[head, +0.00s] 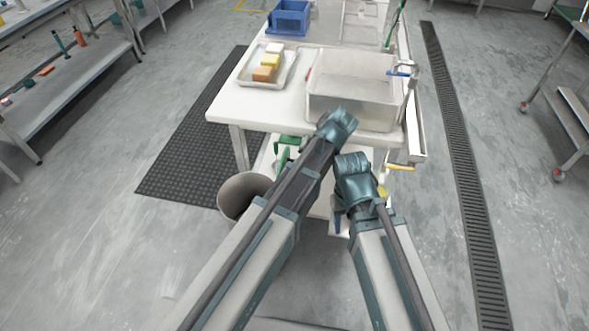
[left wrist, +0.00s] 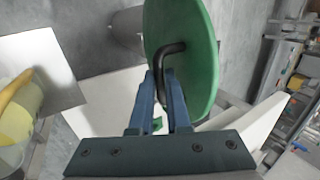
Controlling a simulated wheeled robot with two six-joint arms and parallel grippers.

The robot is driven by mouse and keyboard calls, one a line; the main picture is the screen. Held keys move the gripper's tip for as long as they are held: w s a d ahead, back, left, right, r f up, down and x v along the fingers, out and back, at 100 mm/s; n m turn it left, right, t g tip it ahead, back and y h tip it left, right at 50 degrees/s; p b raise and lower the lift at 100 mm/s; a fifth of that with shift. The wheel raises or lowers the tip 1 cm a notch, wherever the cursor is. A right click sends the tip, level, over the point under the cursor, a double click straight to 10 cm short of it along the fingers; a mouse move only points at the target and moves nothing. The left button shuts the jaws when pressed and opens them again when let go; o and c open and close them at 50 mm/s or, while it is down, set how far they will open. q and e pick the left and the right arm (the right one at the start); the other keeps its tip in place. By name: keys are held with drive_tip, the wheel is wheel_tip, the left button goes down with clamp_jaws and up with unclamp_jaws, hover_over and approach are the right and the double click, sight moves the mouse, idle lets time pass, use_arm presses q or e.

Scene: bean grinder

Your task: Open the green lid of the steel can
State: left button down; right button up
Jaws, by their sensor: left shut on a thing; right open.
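The green lid (left wrist: 198,50) is a round disc with a bent black handle (left wrist: 168,55). In the left wrist view it stands nearly edge-on between my left gripper's (left wrist: 162,85) blue fingers, which are shut on the handle. In the head view, the steel can (head: 232,193) stands on the floor left of my left arm, its round mouth open and uncovered. The left fingers are hidden there; a green patch beside that arm may not be the lid. My right gripper (head: 345,212) is open, low beside the table, with its fingers partly hidden.
A white table (head: 262,104) stands ahead with a steel basin (head: 350,112), a tray (head: 286,76) of colored blocks and a blue crate (head: 289,17). A black mat (head: 185,165) lies left of it. A floor drain (head: 465,190) runs at the right.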

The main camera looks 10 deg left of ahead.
use_arm(q)
drive_tip(key=shift+w, duration=0.15)
drive_tip(key=c, duration=0.9)
unclamp_jaws()
drive_tip(key=shift+r, duration=0.1)
